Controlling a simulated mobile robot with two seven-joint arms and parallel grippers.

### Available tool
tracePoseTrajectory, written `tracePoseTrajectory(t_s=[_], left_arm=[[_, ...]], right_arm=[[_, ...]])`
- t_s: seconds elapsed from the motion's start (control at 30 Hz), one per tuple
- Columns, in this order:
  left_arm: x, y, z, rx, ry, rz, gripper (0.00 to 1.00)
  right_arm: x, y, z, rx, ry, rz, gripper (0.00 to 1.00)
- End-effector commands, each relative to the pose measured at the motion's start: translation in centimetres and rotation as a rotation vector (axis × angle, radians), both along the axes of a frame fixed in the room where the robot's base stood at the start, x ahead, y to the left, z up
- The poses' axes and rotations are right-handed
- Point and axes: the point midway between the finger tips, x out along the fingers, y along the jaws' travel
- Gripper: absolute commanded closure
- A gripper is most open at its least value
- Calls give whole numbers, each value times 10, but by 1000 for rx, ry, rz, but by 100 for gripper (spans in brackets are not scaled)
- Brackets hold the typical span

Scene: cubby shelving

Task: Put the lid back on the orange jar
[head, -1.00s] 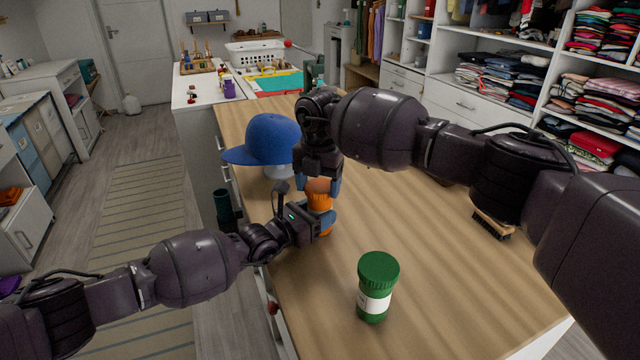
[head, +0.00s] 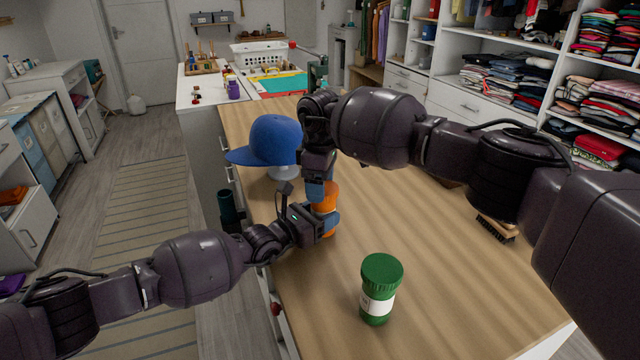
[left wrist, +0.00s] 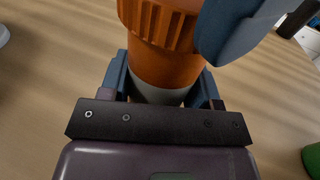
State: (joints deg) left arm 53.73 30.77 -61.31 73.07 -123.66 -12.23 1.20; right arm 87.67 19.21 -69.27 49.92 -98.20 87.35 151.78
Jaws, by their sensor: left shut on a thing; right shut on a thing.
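The orange jar (left wrist: 165,66) stands upright on the wooden counter, with a pale label low on its body. In the head view the jar (head: 328,209) is partly hidden by my grippers. My left gripper (left wrist: 161,88) is shut on the jar's body, one blue finger on each side. The ribbed orange lid (left wrist: 158,22) sits directly on top of the body with no clear gap; I cannot tell whether it is screwed tight. My right gripper (head: 321,191) points down from above and is shut on the lid. One of its blue fingers covers the lid's right side in the left wrist view.
A green jar (head: 380,290) with a green lid stands nearer on the counter. A blue cap (head: 270,140) on a white stand is behind left of the orange jar. A brush (head: 495,229) lies to the right. The counter's middle is clear.

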Motion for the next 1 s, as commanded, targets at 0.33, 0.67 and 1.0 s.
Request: tracePoseTrajectory(t_s=[0.33,0.67,1.0], left_arm=[[0,1,-2,2,3,2,100],[0,1,-2,2,3,2,100],[0,1,-1,2,3,1,100]], right_arm=[[2,0,1,0,-2,-274,54],[2,0,1,0,-1,-277,24],[2,-1,0,0,0,-276,6]])
